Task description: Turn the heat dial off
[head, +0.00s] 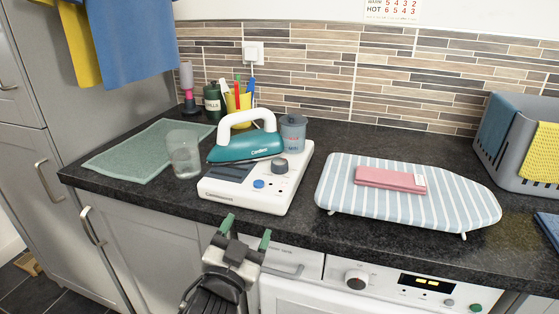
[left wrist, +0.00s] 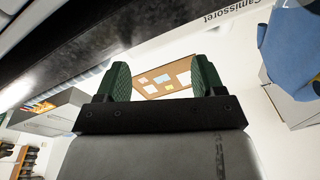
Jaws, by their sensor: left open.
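A white ironing station (head: 246,197) stands on the dark worktop, with a teal iron (head: 245,146) resting on it. A dark grey round dial (head: 279,166) sits on the station's top, right of the iron; its pointer setting is too small to read. A blue button (head: 258,184) lies nearer the front. My left gripper (head: 246,230) is open and empty, in front of the worktop edge and below the station, apart from the dial. Its green fingers also show in the left wrist view (left wrist: 162,80), with nothing between them. My right gripper is out of view.
A clear glass (head: 184,153) stands left of the station and a translucent cup (head: 293,133) behind the dial. A striped ironing board (head: 340,190) bearing a pink item (head: 390,179) is to the right.

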